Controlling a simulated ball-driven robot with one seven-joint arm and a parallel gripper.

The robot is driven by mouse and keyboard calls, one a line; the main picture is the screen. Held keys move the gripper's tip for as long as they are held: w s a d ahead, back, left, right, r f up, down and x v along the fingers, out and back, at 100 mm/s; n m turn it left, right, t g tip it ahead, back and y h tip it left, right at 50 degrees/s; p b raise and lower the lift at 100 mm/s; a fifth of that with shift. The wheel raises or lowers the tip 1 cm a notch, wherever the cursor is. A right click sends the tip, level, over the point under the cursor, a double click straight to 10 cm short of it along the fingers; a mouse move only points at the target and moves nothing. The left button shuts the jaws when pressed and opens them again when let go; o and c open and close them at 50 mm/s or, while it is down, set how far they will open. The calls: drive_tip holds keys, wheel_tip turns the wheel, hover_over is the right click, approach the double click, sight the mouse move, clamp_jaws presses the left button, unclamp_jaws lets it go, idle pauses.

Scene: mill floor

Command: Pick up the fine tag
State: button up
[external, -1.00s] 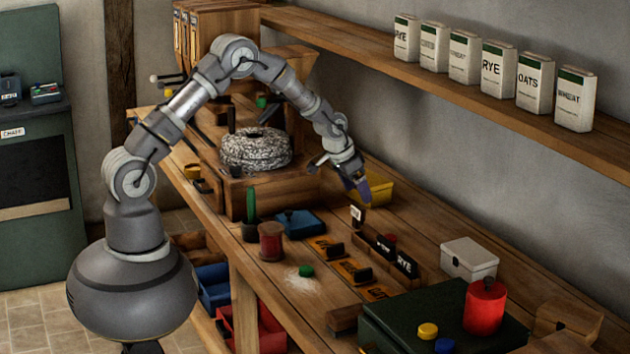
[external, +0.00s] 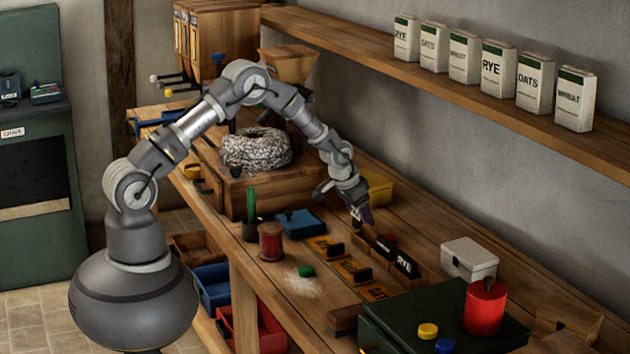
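My gripper (external: 364,217) points down over the workbench, just beyond the row of orange plates. Its fingers are small and dark here, and I cannot tell whether they are open or shut. A small dark tag with a pale face stood at this spot earlier; the gripper now covers it, and I cannot tell whether the fingers touch it. A black tag lettered RYE (external: 405,263) stands in a wooden holder nearer the camera, with another dark tag (external: 383,248) beside it. No tag reads clearly as fine.
Orange plates with black grips (external: 352,270) lie left of the tag holder. A yellow bin (external: 380,187) stands close behind my gripper. A white box (external: 468,259) and red canister (external: 484,307) stand to the right. A millstone (external: 256,150) sits on a wooden block at left.

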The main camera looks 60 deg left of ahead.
drive_tip(key=shift+c, duration=1.1)
drive_tip(key=shift+r, duration=0.1)
